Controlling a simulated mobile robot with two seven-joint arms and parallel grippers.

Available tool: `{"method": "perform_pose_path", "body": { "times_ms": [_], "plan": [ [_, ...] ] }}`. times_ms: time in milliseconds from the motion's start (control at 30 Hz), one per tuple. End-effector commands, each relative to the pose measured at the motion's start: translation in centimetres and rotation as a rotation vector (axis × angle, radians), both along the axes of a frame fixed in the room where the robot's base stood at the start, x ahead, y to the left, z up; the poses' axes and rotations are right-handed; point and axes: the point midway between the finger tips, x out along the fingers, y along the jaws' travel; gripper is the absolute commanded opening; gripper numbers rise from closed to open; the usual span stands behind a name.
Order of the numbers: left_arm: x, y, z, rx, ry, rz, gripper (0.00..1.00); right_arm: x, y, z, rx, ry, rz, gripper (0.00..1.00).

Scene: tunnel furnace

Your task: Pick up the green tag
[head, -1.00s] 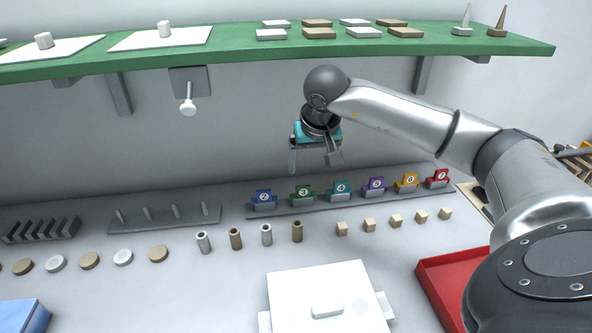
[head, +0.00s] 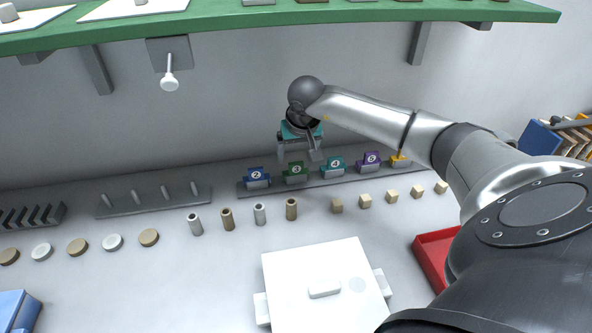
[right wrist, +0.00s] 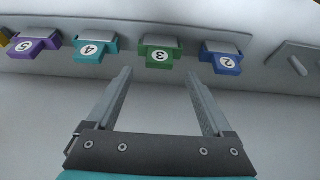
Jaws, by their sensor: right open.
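The green tag (head: 295,173), marked 3, stands in a holder on the grey rail between the blue tag (head: 257,178) and the teal tag (head: 333,168). In the right wrist view the green tag (right wrist: 159,53) appears upside down, beyond and between the fingertips. My right gripper (head: 299,156) is open and empty, above and near the green tag, apart from it. Its two fingers also show spread in the right wrist view (right wrist: 162,80). My left gripper is not in view.
The grey rail (head: 310,184) also holds a purple tag (head: 369,162) and a yellow tag (head: 399,160). Small cubes (head: 365,201) and cylinders (head: 260,214) stand in front. A white box (head: 290,270) and red tray (head: 430,255) are nearer. A green shelf (head: 330,12) hangs above.

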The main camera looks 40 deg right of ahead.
Motion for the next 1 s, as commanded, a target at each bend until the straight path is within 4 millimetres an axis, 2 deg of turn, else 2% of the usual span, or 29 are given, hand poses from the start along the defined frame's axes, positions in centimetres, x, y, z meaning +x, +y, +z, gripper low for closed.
{"method": "perform_pose_path", "body": {
  "times_ms": [233,400,700,767,1000],
  "plan": [
    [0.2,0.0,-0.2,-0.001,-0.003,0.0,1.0,0.8,-0.5,-3.0,0.003,0.004,-0.002,0.85],
    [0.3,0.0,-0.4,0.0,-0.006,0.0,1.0,1.4,-0.9,-4.4,0.001,0.002,-0.001,0.85],
    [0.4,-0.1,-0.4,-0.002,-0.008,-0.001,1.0,1.5,-1.0,-4.7,0.0,0.001,0.0,0.85],
    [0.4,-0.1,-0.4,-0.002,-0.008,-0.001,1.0,1.5,-1.0,-4.7,0.0,0.001,0.0,0.81],
    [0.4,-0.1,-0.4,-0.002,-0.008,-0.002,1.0,1.5,-1.0,-4.7,0.0,0.001,0.0,0.54]
  ]
}}
